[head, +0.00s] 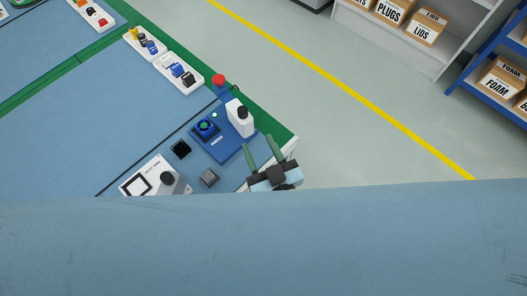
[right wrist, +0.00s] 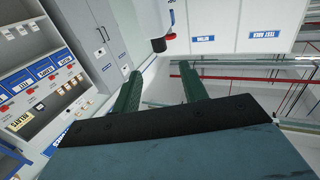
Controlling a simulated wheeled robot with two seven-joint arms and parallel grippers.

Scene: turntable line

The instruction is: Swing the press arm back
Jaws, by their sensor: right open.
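The press fixture stands near the right corner of the blue table in the head view. Its blue base (head: 218,148) carries a round part with a green-lit top (head: 205,126). A white upright body with a dark cap (head: 240,119) stands at its right side. A red knob on a blue part (head: 219,82) is just behind; I cannot tell for sure which part is the press arm. My right gripper (head: 261,146) is open, in front and right of the base, its green fingers apart. In the right wrist view its fingers (right wrist: 158,85) have nothing between them. My left gripper is not in view.
White trays (head: 182,84) line the green edge. Shelves with boxes (head: 425,30) stand across the clear floor. A broad blue surface hides the bottom of the head view.

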